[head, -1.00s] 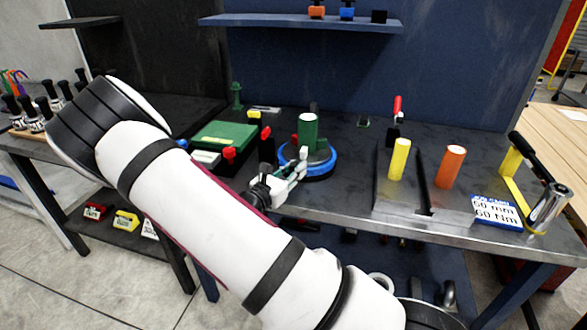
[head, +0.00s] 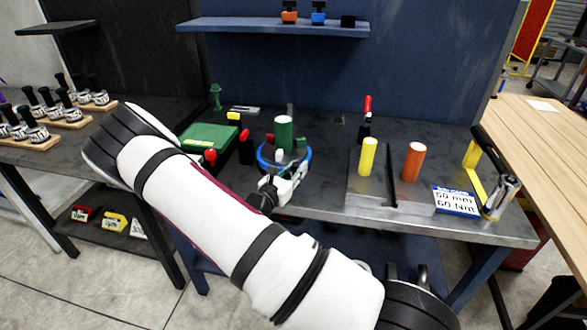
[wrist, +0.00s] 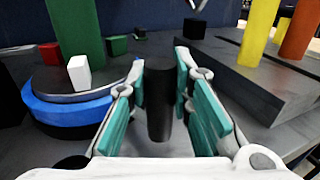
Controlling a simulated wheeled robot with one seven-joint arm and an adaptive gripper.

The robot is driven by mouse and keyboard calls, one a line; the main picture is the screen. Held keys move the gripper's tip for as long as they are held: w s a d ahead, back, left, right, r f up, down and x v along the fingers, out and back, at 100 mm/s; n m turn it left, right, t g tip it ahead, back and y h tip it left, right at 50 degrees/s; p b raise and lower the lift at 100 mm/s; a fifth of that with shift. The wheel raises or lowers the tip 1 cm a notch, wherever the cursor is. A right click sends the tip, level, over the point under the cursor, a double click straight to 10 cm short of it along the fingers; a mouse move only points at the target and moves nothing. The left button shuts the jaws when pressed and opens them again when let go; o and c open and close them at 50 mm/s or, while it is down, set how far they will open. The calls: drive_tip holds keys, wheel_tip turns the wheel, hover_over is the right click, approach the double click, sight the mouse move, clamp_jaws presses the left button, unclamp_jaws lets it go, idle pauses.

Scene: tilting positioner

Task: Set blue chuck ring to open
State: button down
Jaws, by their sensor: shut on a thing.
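The blue chuck ring (head: 261,160) circles the base of a round chuck with a green cylinder (head: 284,133) upright in it. In the wrist view the ring (wrist: 62,112) is to the left of my fingers, with a small white block (wrist: 79,73) and a red block (wrist: 50,54) on the chuck's top. My gripper (head: 296,173) is at the ring's front right. In the wrist view its teal-padded fingers (wrist: 165,105) are shut on a dark upright handle (wrist: 160,115). Where the handle joins the ring is hidden.
To the right are a grey block (head: 375,192) with yellow (head: 367,156) and orange (head: 413,162) cylinders, and a sign (head: 456,201). A green box (head: 207,137) and red-topped knobs (head: 245,136) stand left. A shelf (head: 270,26) hangs behind.

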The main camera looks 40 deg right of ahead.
drive_tip(key=shift+s+d, duration=0.1)
drive_tip(key=shift+d, duration=0.05)
drive_tip(key=c, duration=1.4)
unclamp_jaws()
drive_tip(key=shift+a, duration=0.6)
drive_tip(key=v, duration=1.1)
drive_tip(key=shift+s+d, duration=0.1)
